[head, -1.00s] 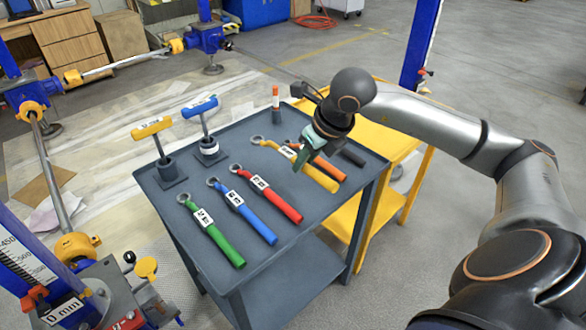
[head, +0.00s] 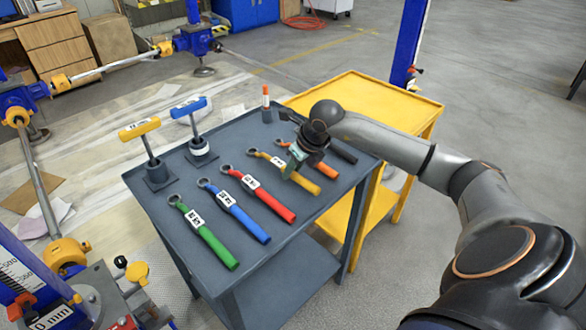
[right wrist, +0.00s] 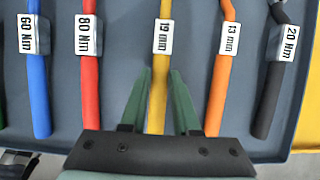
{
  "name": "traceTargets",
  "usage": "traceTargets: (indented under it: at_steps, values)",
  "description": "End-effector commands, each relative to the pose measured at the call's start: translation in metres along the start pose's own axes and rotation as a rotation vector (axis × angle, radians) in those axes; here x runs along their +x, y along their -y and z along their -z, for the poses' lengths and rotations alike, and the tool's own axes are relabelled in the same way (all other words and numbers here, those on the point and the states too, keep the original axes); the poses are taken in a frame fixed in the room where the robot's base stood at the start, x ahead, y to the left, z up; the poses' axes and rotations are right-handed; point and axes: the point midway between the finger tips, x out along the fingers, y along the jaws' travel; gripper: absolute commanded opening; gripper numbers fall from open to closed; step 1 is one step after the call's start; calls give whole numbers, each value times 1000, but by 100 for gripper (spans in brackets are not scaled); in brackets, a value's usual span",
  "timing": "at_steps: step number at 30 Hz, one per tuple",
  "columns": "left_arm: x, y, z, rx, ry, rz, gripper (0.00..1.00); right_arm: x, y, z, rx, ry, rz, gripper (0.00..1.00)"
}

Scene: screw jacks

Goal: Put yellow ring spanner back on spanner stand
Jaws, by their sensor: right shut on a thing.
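The yellow ring spanner (head: 305,184), labelled 19 mm, lies along the top of a grey table (head: 238,147) among other spanners. I take this table to be the spanner stand; I see no separate stand. My right gripper (head: 295,158) is at the spanner's handle and hides part of it. In the right wrist view, its green fingers (right wrist: 160,75) are on either side of the yellow handle (right wrist: 159,98), shut on it. I cannot tell whether the spanner is lifted off the surface. My left gripper is not in view.
An orange spanner (right wrist: 220,80) and a black-handled tool (right wrist: 275,80) lie to the right of the yellow one. Red (head: 273,206), blue (head: 246,222) and green (head: 213,245) tools lie to its left. T-handled tools stand at the back left. A yellow table (head: 365,95) stands behind.

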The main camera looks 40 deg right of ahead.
Motion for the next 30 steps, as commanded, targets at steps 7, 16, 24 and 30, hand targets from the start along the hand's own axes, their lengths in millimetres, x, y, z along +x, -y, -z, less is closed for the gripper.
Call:
traceTargets:
  at_steps: [7,16,24,30]
  values:
    - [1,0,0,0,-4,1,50,0,0,-1,0,5,0,0]
    - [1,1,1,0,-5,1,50,1,0,0,0,2,0,58]
    - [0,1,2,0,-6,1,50,0,0,0,0,2,0,60]
    - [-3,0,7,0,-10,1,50,-20,1,-2,0,4,2,60]
